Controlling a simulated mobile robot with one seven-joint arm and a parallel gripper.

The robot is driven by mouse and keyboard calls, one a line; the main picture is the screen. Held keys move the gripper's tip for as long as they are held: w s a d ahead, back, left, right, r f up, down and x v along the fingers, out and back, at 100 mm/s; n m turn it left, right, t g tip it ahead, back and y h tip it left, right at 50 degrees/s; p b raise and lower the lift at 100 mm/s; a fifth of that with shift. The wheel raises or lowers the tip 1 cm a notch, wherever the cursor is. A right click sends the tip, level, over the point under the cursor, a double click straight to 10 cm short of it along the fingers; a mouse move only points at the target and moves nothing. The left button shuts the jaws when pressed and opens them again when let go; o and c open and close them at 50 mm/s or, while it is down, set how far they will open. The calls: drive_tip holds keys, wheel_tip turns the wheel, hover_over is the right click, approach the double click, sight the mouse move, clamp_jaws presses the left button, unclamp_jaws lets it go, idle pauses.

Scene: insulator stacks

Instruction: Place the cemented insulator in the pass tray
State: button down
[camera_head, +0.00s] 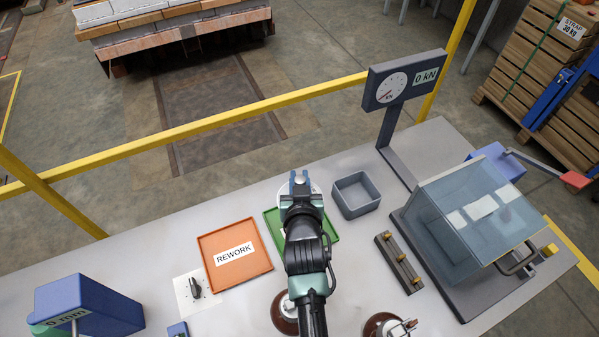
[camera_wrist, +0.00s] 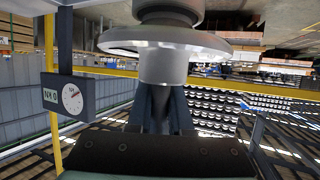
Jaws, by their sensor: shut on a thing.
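My gripper (camera_head: 300,182) is over the far part of a green tray (camera_head: 272,222), which my arm largely covers; any label on it is hidden. In the wrist view my gripper (camera_wrist: 160,108) is shut on the insulator (camera_wrist: 165,68), which shows as a pale grey, round-flanged piece with a narrower neck between the fingers. In the head view only a pale rim of the insulator (camera_head: 316,188) shows beside the fingers. I cannot tell whether it touches the tray.
An orange REWORK tray (camera_head: 218,268) lies left of the green tray. A grey open box (camera_head: 355,196) stands at its right. Brown insulators (camera_head: 283,318) (camera_head: 376,322) stand near the front. A force gauge (camera_head: 392,88), a clear-covered fixture (camera_head: 470,220) and a pegged rack (camera_head: 398,262) are right.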

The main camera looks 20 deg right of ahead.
drive_tip(key=shift+w+f, duration=0.1)
drive_tip(key=shift+f, duration=1.65)
drive_tip(key=shift+f, duration=0.15)
drive_tip(key=c, duration=1.2)
unclamp_jaws()
drive_tip(key=shift+f, duration=0.3)
drive_tip(key=o, duration=0.4)
drive_tip(key=shift+c, duration=0.2)
drive_tip(key=shift+r, duration=0.25)
drive_tip(key=v, duration=1.2)
drive_tip(key=shift+s, duration=0.2)
